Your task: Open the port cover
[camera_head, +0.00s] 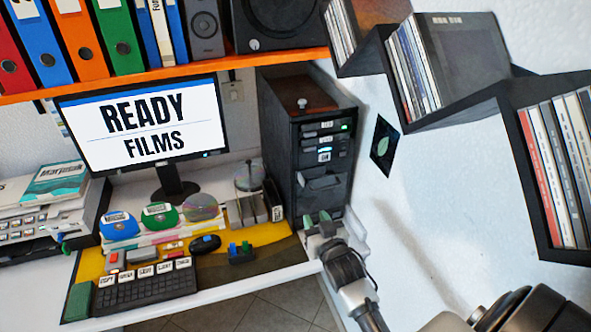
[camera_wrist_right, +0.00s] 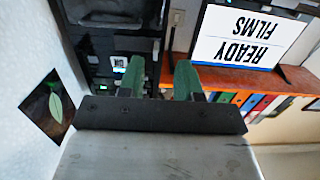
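The black computer tower (camera_head: 285,150) stands at the back right of the desk, with small lit displays high on its front. A dark grey flap (camera_head: 322,182) on its lower front looks like the port cover; it seems closed, but I cannot be sure. My right gripper (camera_head: 322,222) is just below and in front of that flap, apart from it as far as I can tell. In the right wrist view, upside down, its two green fingers (camera_wrist_right: 159,78) are apart with nothing between them. The tower front (camera_wrist_right: 95,55) is beyond them. My left gripper is not in view.
A monitor (camera_head: 145,125) reads "READY FILMS". A keyboard (camera_head: 145,288), mouse (camera_head: 205,244) and disc spindle (camera_head: 249,178) are on the desk left of the tower. An orange shelf (camera_head: 180,72) is above. Disc shelves (camera_head: 450,118) hang on the right wall.

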